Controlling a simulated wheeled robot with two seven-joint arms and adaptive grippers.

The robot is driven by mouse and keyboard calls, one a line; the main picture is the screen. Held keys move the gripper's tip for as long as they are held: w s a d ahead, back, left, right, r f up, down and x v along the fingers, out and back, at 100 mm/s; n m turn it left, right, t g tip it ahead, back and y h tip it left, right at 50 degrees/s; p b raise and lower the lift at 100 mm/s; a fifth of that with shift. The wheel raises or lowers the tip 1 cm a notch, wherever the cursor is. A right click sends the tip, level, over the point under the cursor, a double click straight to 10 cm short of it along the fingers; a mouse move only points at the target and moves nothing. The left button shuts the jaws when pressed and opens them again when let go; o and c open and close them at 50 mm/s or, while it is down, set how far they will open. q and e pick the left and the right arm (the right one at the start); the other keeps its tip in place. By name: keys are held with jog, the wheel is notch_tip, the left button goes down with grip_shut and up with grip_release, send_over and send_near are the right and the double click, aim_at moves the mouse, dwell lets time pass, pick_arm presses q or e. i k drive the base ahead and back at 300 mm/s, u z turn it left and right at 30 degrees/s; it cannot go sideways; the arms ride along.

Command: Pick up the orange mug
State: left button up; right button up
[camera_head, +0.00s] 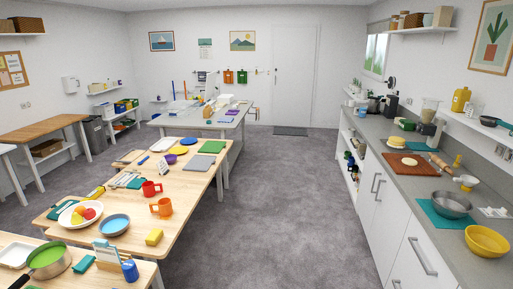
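The orange mug (162,207) stands upright on the wooden table (196,181) left of centre, near that table's right edge. A red mug (150,189) stands just behind it and a little to the left. A yellow block (154,237) lies in front of the orange mug, and a blue bowl (114,225) is to its left. Neither of my grippers shows in the head view.
A plate of fruit (66,215) sits at the table's left. A nearer table holds a green-filled pot (47,258) and a blue cup (130,270). A kitchen counter (413,170) runs along the right. The grey floor (275,220) between is clear.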

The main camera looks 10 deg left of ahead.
aim_at(161, 207)
jog(key=i, duration=2.7)
jog(key=u, duration=2.3)
